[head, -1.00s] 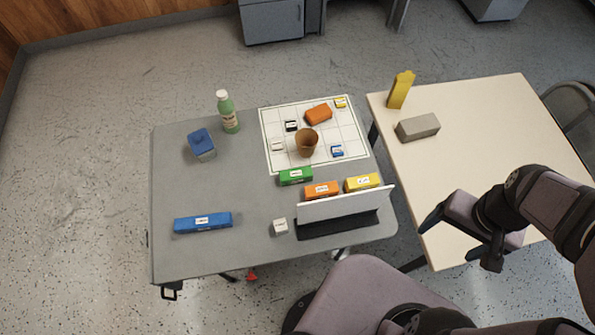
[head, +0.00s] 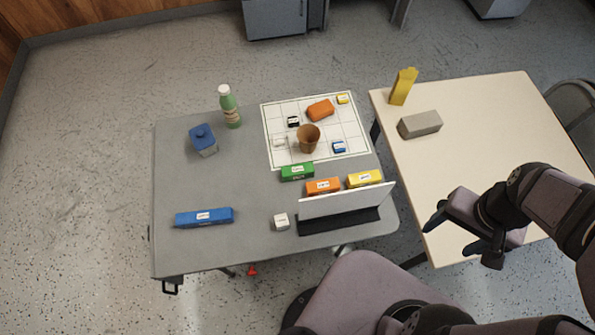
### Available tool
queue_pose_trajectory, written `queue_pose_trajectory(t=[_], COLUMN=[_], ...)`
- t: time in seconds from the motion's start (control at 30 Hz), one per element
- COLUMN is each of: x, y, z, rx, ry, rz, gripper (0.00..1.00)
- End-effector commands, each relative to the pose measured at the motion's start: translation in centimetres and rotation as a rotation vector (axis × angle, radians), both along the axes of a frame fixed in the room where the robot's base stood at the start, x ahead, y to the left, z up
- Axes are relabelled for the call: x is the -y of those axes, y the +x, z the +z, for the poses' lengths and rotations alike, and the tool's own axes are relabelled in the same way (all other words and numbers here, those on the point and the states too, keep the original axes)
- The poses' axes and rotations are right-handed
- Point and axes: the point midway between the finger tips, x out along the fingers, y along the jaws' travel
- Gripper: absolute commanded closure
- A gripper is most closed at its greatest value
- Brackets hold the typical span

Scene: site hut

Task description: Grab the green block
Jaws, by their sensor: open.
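The green block (head: 297,172) lies on the grey table at the lower edge of the white grid sheet, with a small white label on it. An orange block (head: 323,186) and a yellow block (head: 364,179) lie to its right, in front of the grid. My gripper (head: 452,238) is open and empty at the right, above the front left part of the cream table, well apart from the green block.
A white upright panel (head: 345,201) on a black base stands right of and nearer than the green block. A brown cup (head: 308,138) stands on the grid sheet (head: 275,119). The grey table's left middle (head: 230,180) is clear.

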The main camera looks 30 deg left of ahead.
Motion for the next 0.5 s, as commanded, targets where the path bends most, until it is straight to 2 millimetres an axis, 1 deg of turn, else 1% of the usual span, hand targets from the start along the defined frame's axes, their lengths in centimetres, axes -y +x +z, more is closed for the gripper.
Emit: queue_pose_trajectory(t=[0.33, 0.37, 0.43, 0.47, 0.5], x=[0.0, 0.1, 0.3, 0.4, 0.6], y=[0.2, 0.5, 1.6, 2.4, 3.9], z=[-0.1, -0.2, -0.5, -0.7, -1.0], rx=[0.004, 0.01, 0.036, 0.054, 0.086], ry=[-0.002, -0.005, -0.019, -0.029, -0.045], rz=[0.007, 0.016, 0.056, 0.086, 0.136], gripper=[0.47, 0.47, 0.47, 0.47, 0.47])
